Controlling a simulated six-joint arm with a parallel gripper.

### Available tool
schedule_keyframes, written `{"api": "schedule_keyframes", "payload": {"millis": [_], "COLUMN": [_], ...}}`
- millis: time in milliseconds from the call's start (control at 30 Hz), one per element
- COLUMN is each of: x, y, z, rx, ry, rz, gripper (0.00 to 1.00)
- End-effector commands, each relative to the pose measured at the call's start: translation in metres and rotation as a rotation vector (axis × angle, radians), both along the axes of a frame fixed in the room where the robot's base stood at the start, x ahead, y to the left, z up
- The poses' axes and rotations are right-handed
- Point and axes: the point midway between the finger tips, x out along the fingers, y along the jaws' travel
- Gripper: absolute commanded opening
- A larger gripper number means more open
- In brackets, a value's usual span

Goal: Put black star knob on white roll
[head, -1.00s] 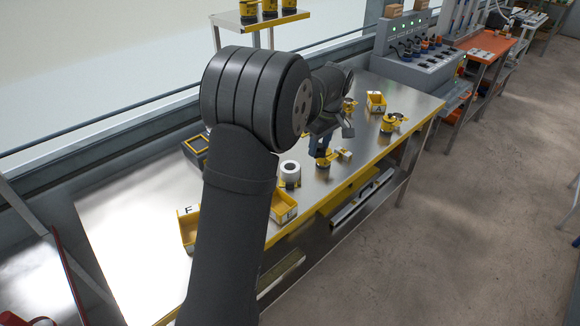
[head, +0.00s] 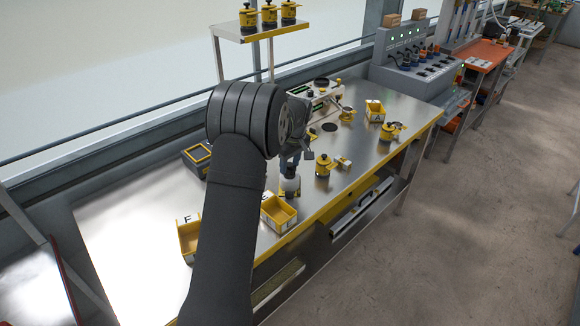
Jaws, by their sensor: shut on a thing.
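The white roll (head: 290,186) stands on the table, partly covered from above by my gripper. My gripper (head: 290,168) is directly above the roll, pointing down, and is shut on the black star knob. The knob is mostly hidden between the dark fingers and the roll's top. I cannot tell whether it touches the roll. A yellow pot with a dark top (head: 323,166) stands to the right of the roll.
A yellow bin (head: 279,214) stands just in front of the roll, and another yellow bin (head: 188,240) is at the left. A small yellow-white block (head: 343,163) lies beside the pot.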

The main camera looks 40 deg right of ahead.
Motion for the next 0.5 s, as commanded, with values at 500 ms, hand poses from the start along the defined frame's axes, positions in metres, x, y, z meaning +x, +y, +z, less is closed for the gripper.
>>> {"api": "schedule_keyframes", "payload": {"millis": [500], "x": [-0.0001], "y": [-0.0002], "z": [-0.0161], "rx": [-0.001], "ry": [-0.001], "rz": [0.000], "gripper": [0.50]}}
